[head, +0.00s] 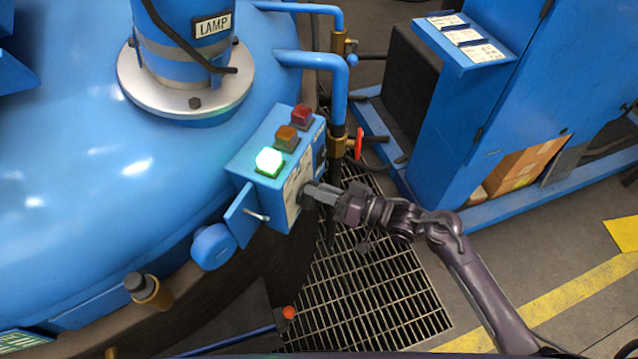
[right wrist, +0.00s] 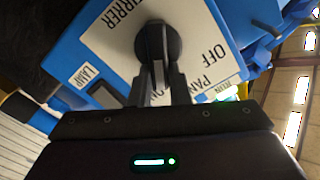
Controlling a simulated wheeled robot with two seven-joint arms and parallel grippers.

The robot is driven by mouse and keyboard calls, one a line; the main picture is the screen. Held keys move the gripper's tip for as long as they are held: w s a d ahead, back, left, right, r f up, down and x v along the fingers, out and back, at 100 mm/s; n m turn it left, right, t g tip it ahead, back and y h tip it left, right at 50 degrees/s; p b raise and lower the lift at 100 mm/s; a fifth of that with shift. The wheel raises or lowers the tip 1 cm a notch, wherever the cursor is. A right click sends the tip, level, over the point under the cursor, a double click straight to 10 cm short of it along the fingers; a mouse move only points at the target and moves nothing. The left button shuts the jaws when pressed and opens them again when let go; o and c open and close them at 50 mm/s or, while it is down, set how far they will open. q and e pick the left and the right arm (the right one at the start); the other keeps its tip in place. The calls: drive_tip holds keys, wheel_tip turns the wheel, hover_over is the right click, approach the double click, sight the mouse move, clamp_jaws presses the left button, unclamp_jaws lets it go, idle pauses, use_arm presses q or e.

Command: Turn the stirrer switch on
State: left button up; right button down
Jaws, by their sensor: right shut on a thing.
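The stirrer switch is a dark round knob (right wrist: 157,44) on a white plate (right wrist: 190,30) in the right wrist view; the plate reads "STIRRER" in part and "OFF". In the head view the plate (head: 293,194) is on the right face of a blue control box (head: 262,150) on the big blue vessel. My right gripper (head: 312,190) is at that face, and in the right wrist view my right gripper (right wrist: 160,75) is shut on the knob. The fingers and picture edge hide part of the lettering. My left gripper is not in view.
The box top carries a lit green lamp (head: 269,161), an unlit amber lamp (head: 286,138) and an unlit red lamp (head: 302,116). Blue pipes and a red-handled valve (head: 359,143) stand behind the box. A floor grating (head: 375,290) lies below my right arm.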

drive_tip(key=shift+w+d+f+m+p, duration=0.1)
drive_tip(key=shift+m+p, duration=0.2)
drive_tip(key=shift+m, duration=0.25)
drive_tip(key=shift+w+m+p, duration=0.1)
drive_tip(key=shift+m+p, duration=0.2)
drive_tip(key=shift+m, duration=0.25)
drive_tip(key=c, duration=1.4)
unclamp_jaws()
drive_tip(key=shift+f, duration=0.1)
drive_tip(key=shift+o, duration=0.2)
drive_tip(key=b+v, duration=0.1)
drive_tip(key=v, duration=0.6)
drive_tip(key=shift+s+d, duration=0.2)
drive_tip(key=shift+d, duration=0.15)
